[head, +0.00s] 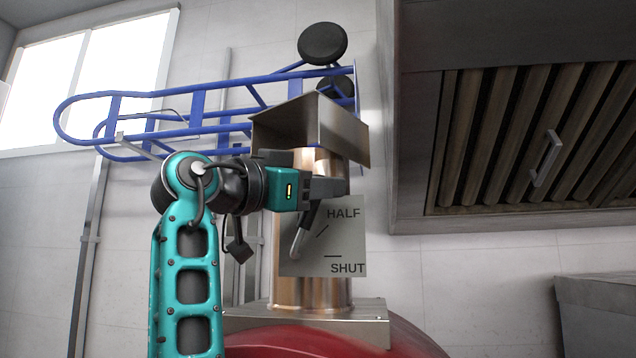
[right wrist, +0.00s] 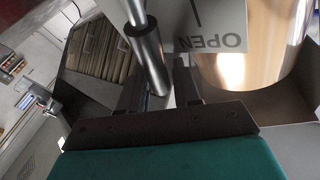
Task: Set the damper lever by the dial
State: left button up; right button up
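The damper lever (head: 298,241) is a metal rod with a dark grip on a pale dial plate (head: 347,245) on the copper-coloured flue. It points steeply up, to the left of the HALF mark. SHUT is below HALF; OPEN is hidden by my gripper in the head view but shows upside down on the plate (right wrist: 215,42) in the right wrist view. My right gripper (head: 328,190) is at the lever's upper end. In the right wrist view, the lever grip (right wrist: 149,62) lies between the fingers (right wrist: 158,85), with a slim gap on the right finger's side. My left gripper is not in view.
The flue (head: 312,292) rises from a red oven (head: 390,342) and has a metal cowl (head: 310,125) above my gripper. A blue ladder-like frame (head: 200,108) is behind. A large extractor hood (head: 530,130) hangs at the right. Open space lies between flue and hood.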

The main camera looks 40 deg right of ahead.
jog(key=shift+o, duration=1.1)
jog(key=shift+a, duration=0.1)
jog(key=a+f, duration=0.2)
jog(key=a, duration=1)
jog(key=shift+s+a, duration=0.2)
jog(key=shift+a, duration=0.05)
jog(key=shift+f, duration=0.1)
